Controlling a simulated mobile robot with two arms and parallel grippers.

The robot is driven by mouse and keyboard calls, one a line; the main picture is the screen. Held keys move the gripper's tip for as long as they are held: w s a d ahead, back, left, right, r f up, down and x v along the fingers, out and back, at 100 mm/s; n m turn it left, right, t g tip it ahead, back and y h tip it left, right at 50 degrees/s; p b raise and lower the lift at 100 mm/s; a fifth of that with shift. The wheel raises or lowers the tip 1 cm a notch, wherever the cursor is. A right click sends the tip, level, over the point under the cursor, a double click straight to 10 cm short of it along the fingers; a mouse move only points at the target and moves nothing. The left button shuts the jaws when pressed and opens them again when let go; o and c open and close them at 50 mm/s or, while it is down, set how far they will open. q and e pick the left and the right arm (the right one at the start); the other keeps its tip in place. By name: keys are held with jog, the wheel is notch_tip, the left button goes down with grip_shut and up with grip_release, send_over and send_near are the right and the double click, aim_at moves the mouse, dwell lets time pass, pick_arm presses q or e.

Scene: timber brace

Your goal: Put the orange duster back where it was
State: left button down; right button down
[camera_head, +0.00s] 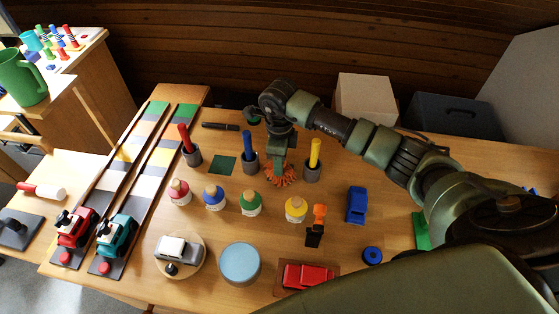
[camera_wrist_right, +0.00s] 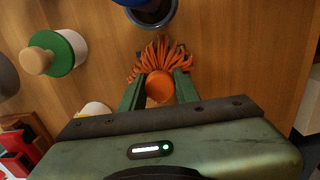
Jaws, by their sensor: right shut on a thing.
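The orange duster (camera_head: 281,177) has a fringed head and is held by my right gripper (camera_head: 280,158). In the right wrist view the duster (camera_wrist_right: 160,52) sits between the two green fingers of my right gripper (camera_wrist_right: 160,88), its round orange end toward me. The fringe points down at the table, between the cup with the blue stick (camera_head: 250,163) and the cup with the yellow stick (camera_head: 313,170). I cannot tell whether the fringe touches the wood. My left gripper is not in view.
A dark green square (camera_head: 222,165) lies bare left of the blue-stick cup. A row of knobbed jars stands in front, including the green-topped jar (camera_head: 250,203) and yellow-topped jar (camera_head: 296,209). A blue toy vehicle (camera_head: 356,205) stands to the right. A black marker (camera_head: 220,126) lies behind.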

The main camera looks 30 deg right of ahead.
jog(key=shift+f, duration=0.1)
jog(key=shift+f, duration=0.15)
jog(key=c, duration=1)
grip_release()
jog(key=shift+c, duration=0.2)
jog(key=shift+r, duration=0.2)
jog(key=shift+r, duration=0.25)
notch_tip(320, 180, up, 12)
jog(key=b, duration=0.2)
jog(key=shift+f, duration=0.15)
